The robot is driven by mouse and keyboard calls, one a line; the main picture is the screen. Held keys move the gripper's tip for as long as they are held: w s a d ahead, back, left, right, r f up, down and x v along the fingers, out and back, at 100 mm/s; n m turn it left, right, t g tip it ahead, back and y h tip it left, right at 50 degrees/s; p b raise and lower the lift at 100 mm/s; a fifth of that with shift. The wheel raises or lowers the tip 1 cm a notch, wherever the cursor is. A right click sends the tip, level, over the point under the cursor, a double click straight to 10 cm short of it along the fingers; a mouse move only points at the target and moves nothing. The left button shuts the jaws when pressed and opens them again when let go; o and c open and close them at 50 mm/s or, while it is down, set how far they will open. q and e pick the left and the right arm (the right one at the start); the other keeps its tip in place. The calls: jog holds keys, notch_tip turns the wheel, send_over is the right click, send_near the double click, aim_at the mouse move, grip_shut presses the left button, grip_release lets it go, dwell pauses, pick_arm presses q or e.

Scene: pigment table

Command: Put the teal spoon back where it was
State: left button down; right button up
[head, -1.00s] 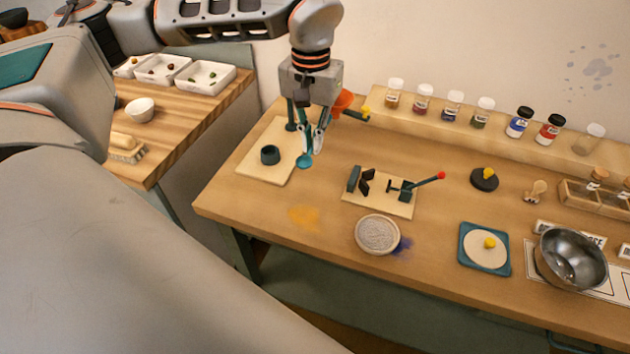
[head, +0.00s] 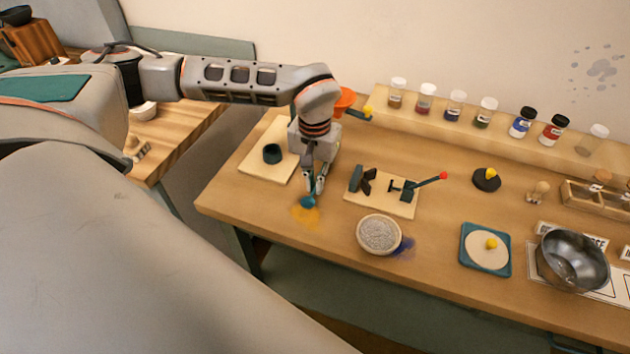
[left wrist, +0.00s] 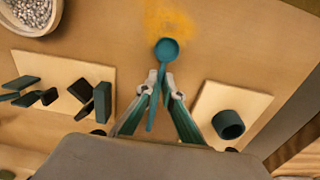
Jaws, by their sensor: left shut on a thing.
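My left gripper (head: 315,184) points down over the left part of the table. It is shut on the teal spoon (head: 308,202), holding its handle. The spoon's bowl is at the near edge of the fingertips, at an orange-yellow powder patch (head: 304,217). In the left wrist view, the spoon (left wrist: 167,50) extends forward from between the fingertips (left wrist: 164,86), its bowl at the powder's edge. I cannot tell whether the bowl touches the table. A dark teal round holder (head: 272,153) stands on a pale board (head: 262,169) to the left. My right gripper is not in view.
Right of the gripper is a board with dark blocks and a red-tipped lever (head: 425,183). A bowl of grey grains (head: 379,233) is nearer. An orange funnel (head: 345,97) stands behind; jars line the back shelf (head: 450,122). The front-left tabletop is clear.

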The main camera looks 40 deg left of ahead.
aim_at(314, 188)
pick_arm(q)
jog(key=shift+f, duration=0.1)
jog(key=c, duration=2.3)
grip_release()
jog(key=shift+o, duration=0.4)
notch_tip(314, 188, up, 12)
jog(key=shift+b, duration=0.3)
jog(key=shift+s, duration=0.1)
